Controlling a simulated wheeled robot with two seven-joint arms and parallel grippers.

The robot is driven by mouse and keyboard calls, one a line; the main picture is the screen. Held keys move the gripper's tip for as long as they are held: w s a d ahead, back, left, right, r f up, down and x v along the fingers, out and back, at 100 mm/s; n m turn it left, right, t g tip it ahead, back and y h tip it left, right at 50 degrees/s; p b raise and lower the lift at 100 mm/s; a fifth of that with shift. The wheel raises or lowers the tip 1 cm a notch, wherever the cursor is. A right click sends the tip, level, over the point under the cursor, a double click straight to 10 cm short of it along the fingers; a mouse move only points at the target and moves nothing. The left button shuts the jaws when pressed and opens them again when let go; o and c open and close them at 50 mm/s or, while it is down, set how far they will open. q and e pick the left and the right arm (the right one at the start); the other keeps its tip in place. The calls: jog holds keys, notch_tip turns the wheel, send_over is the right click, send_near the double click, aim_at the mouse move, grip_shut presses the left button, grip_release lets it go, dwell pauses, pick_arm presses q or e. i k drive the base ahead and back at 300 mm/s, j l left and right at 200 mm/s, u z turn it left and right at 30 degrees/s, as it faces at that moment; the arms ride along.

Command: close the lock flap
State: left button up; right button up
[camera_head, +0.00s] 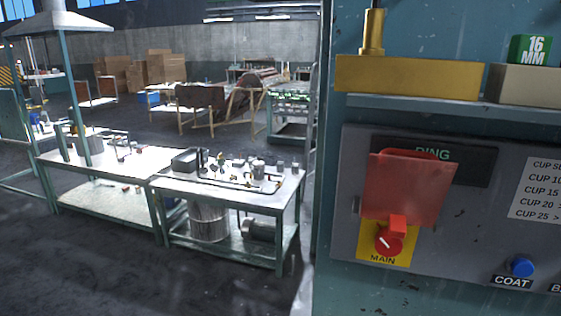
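The lock flap appears to be the red translucent plate (408,188) on the grey control panel at the right. Just below is the red rotary knob (388,243) on a yellow plate marked "MAIN" (370,255). The flap's lower edge is above the knob's centre; I cannot tell how far it stands off the panel. Neither of my grippers is in view.
A blue button (522,267) marked "COAT" is right of the knob. Above the panel, a shelf (450,108) carries a yellow block (410,77) and a green "16 MM" block (534,49). Workbenches (225,187) with loose parts stand at the left, with open floor in front.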

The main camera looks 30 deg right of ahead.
aim_at(415, 185)
jog(key=i+j, duration=0.1)
jog(key=i, duration=0.4)
jog(key=i+j, duration=0.1)
jog(key=i, duration=0.4)
jog(key=i+z, duration=0.1)
jog(key=z, duration=0.3)
jog(key=i+j+z, duration=0.1)
jog(key=z, duration=0.3)
jog(key=i+j+z, duration=0.1)
jog(key=z, duration=0.35)
jog(key=i+z, duration=0.1)
jog(key=z, duration=0.35)
jog(key=i+j+z, duration=0.1)
jog(key=z, duration=0.35)
jog(key=i+j+z, duration=0.1)
jog(key=z, duration=0.35)
jog(key=i+j+z, duration=0.1)
jog(key=z, duration=0.35)
jog(key=j+z, duration=0.15)
jog(key=z, duration=0.3)
jog(key=j+z, duration=0.15)
jog(key=z, duration=0.3)
jog(key=j+z, duration=0.35)
jog(key=i+j+z, duration=0.1)
jog(key=z, duration=0.25)
jog(key=j, duration=0.1)
